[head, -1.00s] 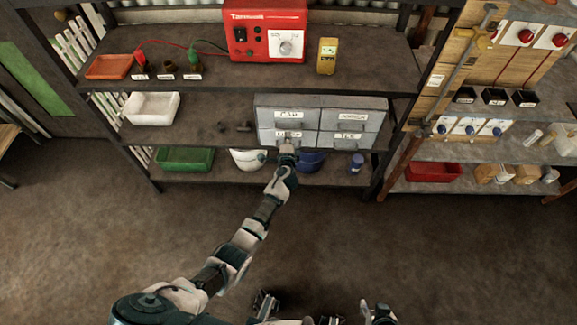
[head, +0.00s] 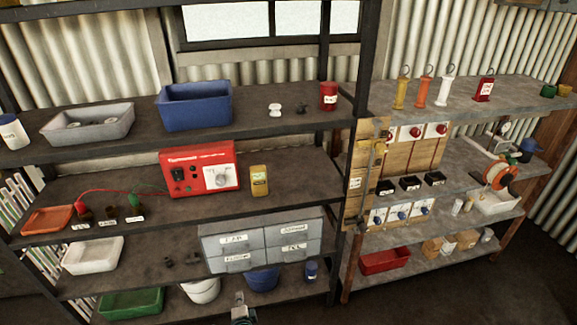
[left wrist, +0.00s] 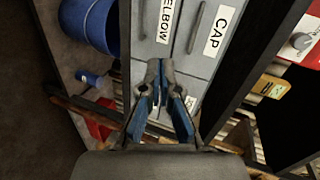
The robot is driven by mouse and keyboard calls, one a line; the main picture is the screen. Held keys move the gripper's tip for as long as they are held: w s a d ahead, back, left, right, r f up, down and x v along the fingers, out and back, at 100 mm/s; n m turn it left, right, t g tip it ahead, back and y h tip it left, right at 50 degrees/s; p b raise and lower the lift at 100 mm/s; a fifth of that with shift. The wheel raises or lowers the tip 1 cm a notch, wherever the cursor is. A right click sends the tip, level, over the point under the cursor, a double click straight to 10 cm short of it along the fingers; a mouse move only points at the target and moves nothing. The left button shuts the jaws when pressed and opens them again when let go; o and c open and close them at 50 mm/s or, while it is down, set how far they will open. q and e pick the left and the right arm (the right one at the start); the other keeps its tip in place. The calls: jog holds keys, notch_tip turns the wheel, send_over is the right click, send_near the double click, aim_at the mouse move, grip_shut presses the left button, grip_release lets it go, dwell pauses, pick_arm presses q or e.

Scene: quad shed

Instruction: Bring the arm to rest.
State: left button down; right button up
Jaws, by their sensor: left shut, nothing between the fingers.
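My left gripper (head: 239,299) shows at the bottom edge of the head view, below the grey drawer cabinet (head: 263,246). Most of its arm is out of the picture. In the left wrist view its blue-and-grey fingers (left wrist: 157,68) are shut together with nothing between them. They point at the cabinet front, where the drawers labelled ELBOW (left wrist: 154,35) and CAP (left wrist: 201,45) show. The drawers look closed in the head view. I cannot tell the exact gap between fingertips and cabinet. My right gripper is in neither view.
The shelf holds a white bin (head: 93,256), a green bin (head: 131,302), a white bucket (head: 200,290) and a blue bucket (head: 262,280) near the gripper. A red power unit (head: 200,168) stands above. A dark shelf post (head: 334,262) stands right of the cabinet.

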pick_arm(q)
jog(key=s+a+f+n+g+h+p, duration=0.25)
jog(key=s+f+n+g, duration=0.4)
jog(key=s+f, duration=1.35)
jog(key=s+f+n+g+h+p, duration=0.1)
jog(key=s+f+n+g, duration=0.1)
jog(key=s, duration=1)
jog(key=s+d+f+n+g+p, duration=0.1)
jog(key=s+f+n+g, duration=0.1)
jog(key=s, duration=1)
jog(key=shift+d+f+n+g+h, duration=0.35)
jog(key=shift+n+g, duration=0.1)
jog(key=shift+g, duration=0.2)
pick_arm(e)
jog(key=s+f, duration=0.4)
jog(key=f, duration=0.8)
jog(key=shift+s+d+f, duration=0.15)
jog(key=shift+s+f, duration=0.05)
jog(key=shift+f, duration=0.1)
pick_arm(q)
jog(key=shift+a, duration=0.15)
jog(key=shift+a+f, duration=0.15)
jog(key=shift+a, duration=0.2)
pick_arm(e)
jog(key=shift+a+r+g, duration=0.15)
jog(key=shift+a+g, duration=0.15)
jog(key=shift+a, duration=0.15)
